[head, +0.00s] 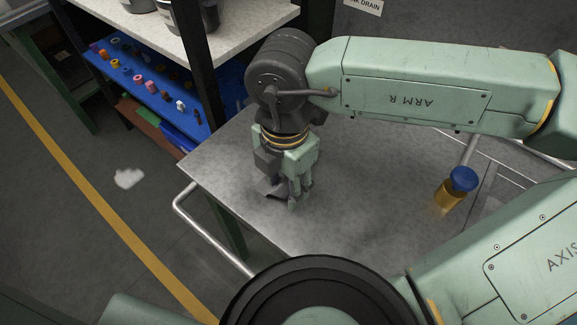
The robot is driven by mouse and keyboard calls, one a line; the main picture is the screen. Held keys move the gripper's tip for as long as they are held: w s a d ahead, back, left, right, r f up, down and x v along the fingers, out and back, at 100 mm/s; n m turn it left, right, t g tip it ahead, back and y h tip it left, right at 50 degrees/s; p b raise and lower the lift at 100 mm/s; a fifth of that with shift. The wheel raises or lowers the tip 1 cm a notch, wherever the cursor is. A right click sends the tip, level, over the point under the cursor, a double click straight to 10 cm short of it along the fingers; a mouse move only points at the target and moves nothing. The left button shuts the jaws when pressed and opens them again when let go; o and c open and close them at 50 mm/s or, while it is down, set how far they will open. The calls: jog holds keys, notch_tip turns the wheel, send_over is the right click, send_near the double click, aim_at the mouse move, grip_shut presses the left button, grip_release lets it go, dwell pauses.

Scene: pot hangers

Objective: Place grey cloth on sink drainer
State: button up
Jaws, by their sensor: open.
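My gripper (291,194) points down over the left part of the grey metal worktop, its fingertips close to the surface. A small dark grey piece (272,188) shows at the left of the fingers, low by the worktop. It may be the grey cloth, but my gripper partly covers it and I cannot tell whether they touch. A recessed metal area with raised edges (490,190) at the right looks like part of the sink or drainer, mostly hidden by my arm.
A tubular rail (205,232) runs along the worktop's left side. A blue shelf (150,85) holds small coloured items. A whitish crumpled thing (128,178) lies on the floor. The worktop's middle is clear.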

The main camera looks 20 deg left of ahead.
jog(key=s+r, duration=0.1)
jog(key=r, duration=0.2)
jog(key=s+r, duration=0.1)
jog(key=r, duration=0.2)
jog(key=s+r, duration=0.2)
jog(key=r, duration=0.2)
jog(key=shift+s+d, duration=0.1)
jog(key=shift+d, duration=0.3)
jog(key=shift+c, duration=0.2)
jog(key=shift+w+f, duration=0.2)
jog(key=shift+w, duration=0.1)
jog(key=shift+c, duration=1.2)
jog(key=w+f, duration=0.2)
jog(key=w, duration=0.1)
jog(key=w+f, duration=0.1)
jog(key=w, duration=0.1)
jog(key=shift+a+f, duration=0.1)
jog(key=shift+a, duration=0.3)
jog(key=c, duration=0.6)
notch_tip(320, 180, down, 2)
jog(key=shift+f, duration=0.1)
grip_shut()
jog(key=shift+f, duration=0.3)
notch_tip(320, 180, down, 4)
jog(key=b, duration=0.4)
jog(key=shift+f+b, duration=0.1)
jog(key=shift+b, duration=0.3)
